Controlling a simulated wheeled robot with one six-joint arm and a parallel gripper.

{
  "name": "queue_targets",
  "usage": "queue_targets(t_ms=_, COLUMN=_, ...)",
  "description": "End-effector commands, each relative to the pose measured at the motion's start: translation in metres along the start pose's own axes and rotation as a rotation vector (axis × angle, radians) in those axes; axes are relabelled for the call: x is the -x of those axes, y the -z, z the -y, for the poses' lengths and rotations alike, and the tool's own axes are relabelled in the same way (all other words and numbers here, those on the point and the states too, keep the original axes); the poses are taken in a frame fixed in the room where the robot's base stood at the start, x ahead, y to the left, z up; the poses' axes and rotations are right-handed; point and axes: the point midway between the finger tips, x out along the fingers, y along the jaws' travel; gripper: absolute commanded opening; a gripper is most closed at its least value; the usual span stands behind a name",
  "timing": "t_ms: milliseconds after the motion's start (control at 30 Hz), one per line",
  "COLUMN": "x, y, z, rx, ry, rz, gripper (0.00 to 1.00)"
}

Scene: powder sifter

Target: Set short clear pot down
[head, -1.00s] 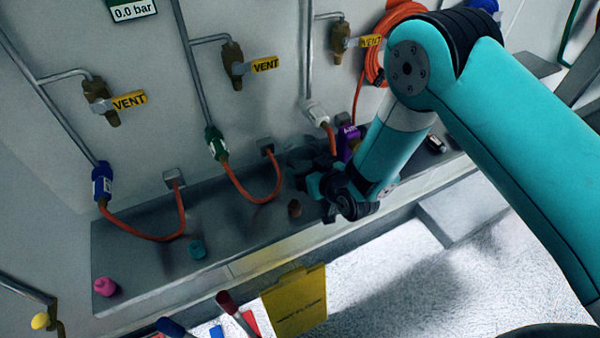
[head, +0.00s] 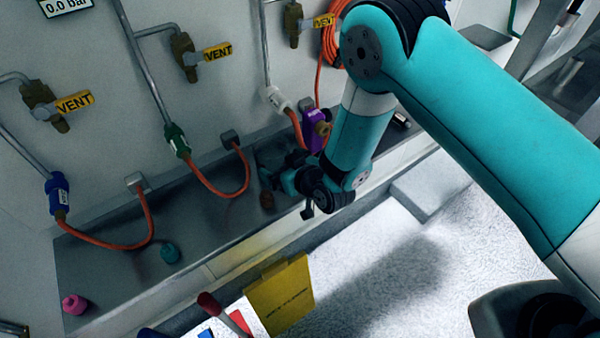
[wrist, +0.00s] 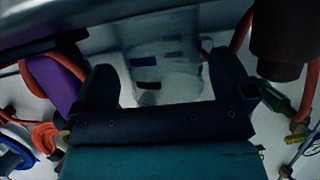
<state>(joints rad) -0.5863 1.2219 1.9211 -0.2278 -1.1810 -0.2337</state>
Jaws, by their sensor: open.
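My gripper (head: 280,176) is low over the grey ledge by the wall, beside a small brown cap. In the wrist view its two dark fingers (wrist: 162,88) stand apart, with the short clear pot (wrist: 168,72) between them. The pot is see-through and faint, and its edges are hard to tell from the background. I cannot tell whether either finger touches it. In the head view the arm's end hides the pot, so its contact with the ledge is not clear.
The brown cap (head: 267,201) shows large and close in the wrist view (wrist: 280,40). A purple fitting (head: 316,130) stands behind my wrist. Orange hoses (head: 222,193) loop near the ledge (head: 110,262). A teal cap (head: 170,253) and a pink cap (head: 75,304) sit farther left.

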Motion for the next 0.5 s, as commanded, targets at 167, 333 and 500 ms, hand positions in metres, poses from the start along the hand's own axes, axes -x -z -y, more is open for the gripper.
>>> queue_targets(t_ms=167, x=0.030, y=-0.009, z=-0.002, rx=-0.003, ry=-0.003, rz=0.001, gripper=1.00)
queue_targets(t_ms=333, x=0.057, y=-0.009, z=-0.002, rx=-0.002, ry=-0.005, rz=-0.001, gripper=1.00)
queue_targets(t_ms=500, x=0.080, y=-0.008, z=-0.001, rx=-0.002, ry=-0.005, rz=-0.001, gripper=1.00)
